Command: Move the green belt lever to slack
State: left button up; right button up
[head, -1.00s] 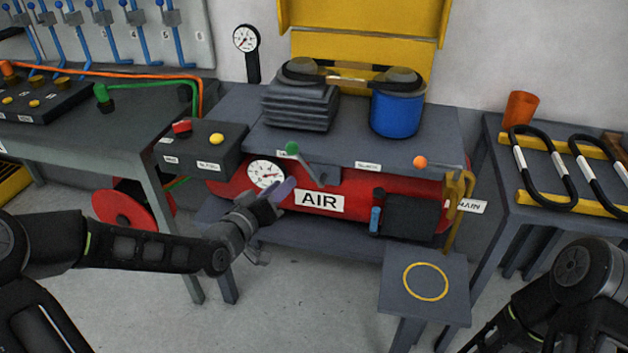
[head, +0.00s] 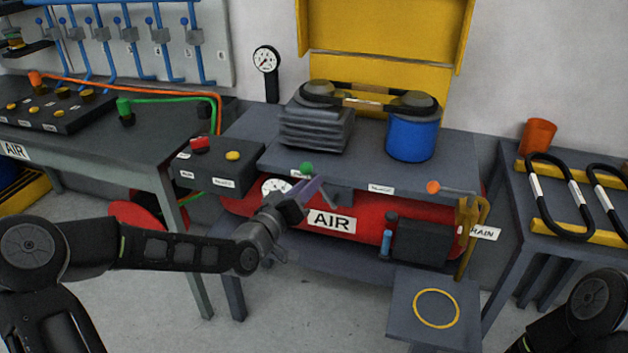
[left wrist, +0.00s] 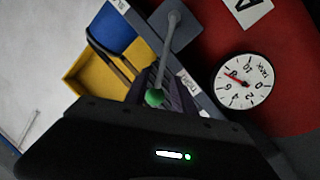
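The green belt lever has a green knob (head: 306,168) on a grey arm at the front edge of the machine's bench. Its knob is at the left, by the TIGHT label (head: 301,175); the SLACK label (head: 381,189) is farther right. My left gripper (head: 312,192) is just below the knob in the head view. In the left wrist view the green knob (left wrist: 154,98) and its rod show against the dark fingers (left wrist: 175,92). Whether they touch, and the finger gap, cannot be made out. My right gripper is out of view.
A red AIR tank (head: 365,222) with a round gauge (left wrist: 243,81) lies under the bench. An orange-knobbed lever (head: 433,187) is to the right. A black belt (head: 367,95) spans the grey ribbed block (head: 313,127) and blue drum (head: 412,138). A button box (head: 215,172) stands left.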

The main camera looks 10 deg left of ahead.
pick_arm(q)
jog(key=shift+x, duration=1.65)
jog(key=shift+s, duration=0.1)
jog(key=shift+c, duration=0.3)
grip_shut()
